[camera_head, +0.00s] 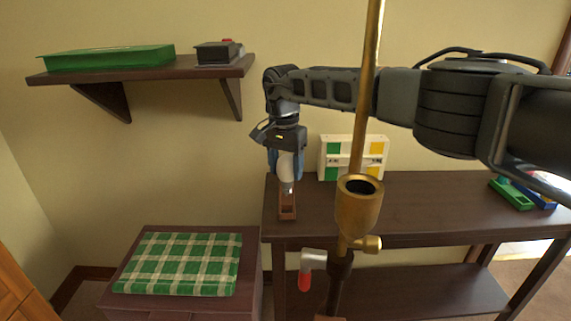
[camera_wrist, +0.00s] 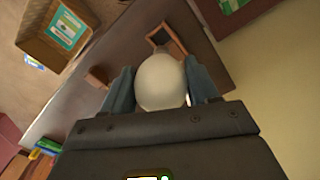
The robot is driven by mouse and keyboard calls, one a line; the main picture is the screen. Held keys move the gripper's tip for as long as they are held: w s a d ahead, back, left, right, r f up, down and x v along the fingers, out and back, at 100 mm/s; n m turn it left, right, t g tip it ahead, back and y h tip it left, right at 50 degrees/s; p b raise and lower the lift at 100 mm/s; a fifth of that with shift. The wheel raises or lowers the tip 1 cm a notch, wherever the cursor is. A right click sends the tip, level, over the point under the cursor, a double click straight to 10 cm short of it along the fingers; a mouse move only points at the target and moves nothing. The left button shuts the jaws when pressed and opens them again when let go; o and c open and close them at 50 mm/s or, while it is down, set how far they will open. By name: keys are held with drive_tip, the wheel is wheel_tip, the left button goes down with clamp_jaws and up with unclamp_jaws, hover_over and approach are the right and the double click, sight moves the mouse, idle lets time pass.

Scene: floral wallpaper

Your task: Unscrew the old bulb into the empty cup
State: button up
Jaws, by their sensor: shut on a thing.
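My gripper (camera_head: 286,174) is shut on a white bulb (camera_head: 285,163), with its metal base pointing down. The bulb also shows between the blue-grey fingers in the wrist view (camera_wrist: 161,82). Directly below stands a small brown wooden cup (camera_head: 287,210) on the dark table; the bulb's base is at or just above its opening, and I cannot tell whether it touches. The cup's square rim shows beyond the bulb in the wrist view (camera_wrist: 166,40). The brass lamp socket (camera_head: 358,205) in the foreground has an open, dark mouth with no bulb in it.
The lamp's brass pole (camera_head: 368,80) rises in front of my arm. A white, green and yellow box (camera_head: 352,158) stands at the table's back, and coloured items (camera_head: 514,194) lie at its right. A wall shelf (camera_head: 150,74) is upper left; a plaid cushion (camera_head: 180,264) lies lower left.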

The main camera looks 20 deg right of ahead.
sight(286, 187)
drive_tip(key=shift+f+b, duration=1)
drive_tip(key=shift+f, duration=1.15)
drive_tip(key=shift+f+b, duration=0.85)
drive_tip(key=shift+f, duration=0.7)
drive_tip(key=o, duration=1.4)
drive_tip(key=shift+c, duration=0.2)
drive_tip(key=shift+r, duration=0.15)
drive_tip(key=shift+a+r+p, duration=0.1)
drive_tip(key=shift+r+p, duration=0.55)
drive_tip(key=shift+r, duration=3.15)
